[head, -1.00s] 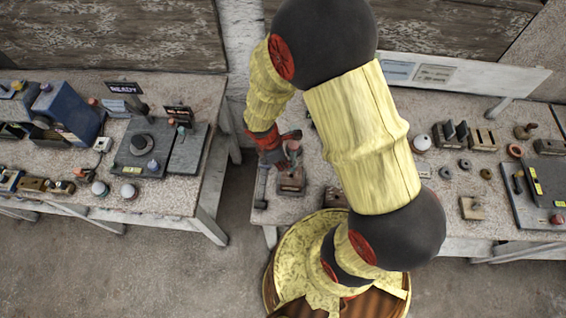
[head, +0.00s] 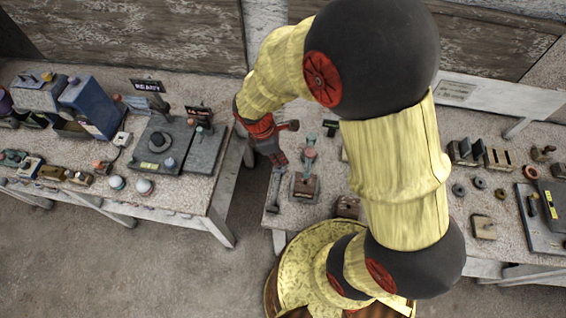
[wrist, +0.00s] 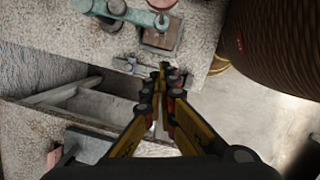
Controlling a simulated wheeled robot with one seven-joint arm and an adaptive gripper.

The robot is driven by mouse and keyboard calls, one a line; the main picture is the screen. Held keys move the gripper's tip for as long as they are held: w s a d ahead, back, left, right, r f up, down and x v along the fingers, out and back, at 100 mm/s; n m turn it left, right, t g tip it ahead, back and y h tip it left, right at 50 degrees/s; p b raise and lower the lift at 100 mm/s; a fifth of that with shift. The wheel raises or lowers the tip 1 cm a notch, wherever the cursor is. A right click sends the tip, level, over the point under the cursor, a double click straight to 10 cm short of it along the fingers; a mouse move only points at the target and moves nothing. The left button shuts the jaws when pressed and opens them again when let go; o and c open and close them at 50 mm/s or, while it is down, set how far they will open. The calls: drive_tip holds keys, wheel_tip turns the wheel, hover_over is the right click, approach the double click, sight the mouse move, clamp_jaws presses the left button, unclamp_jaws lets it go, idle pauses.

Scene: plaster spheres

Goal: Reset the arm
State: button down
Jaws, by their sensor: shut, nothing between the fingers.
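My gripper (head: 279,160) hangs at the end of my yellow and black arm, over the left edge of the right table (head: 330,212), near the gap between the two tables. In the wrist view my gripper (wrist: 162,72) points toward the table edge, with its fingers together and nothing between them. Just right of it in the head view, a small wooden block with a teal-topped upright piece (head: 307,172) stands on the table. The block also shows in the wrist view (wrist: 160,37), apart from the fingertips.
The left table (head: 190,195) holds a dark panel device (head: 150,165), a blue box (head: 92,105) and several small items. A grey tool (head: 273,190) lies at the right table's left edge. A dark board (head: 545,235) lies farther right. Floor shows between the tables.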

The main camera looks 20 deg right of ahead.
drive_tip(key=shift+r, duration=0.3)
idle(0.5)
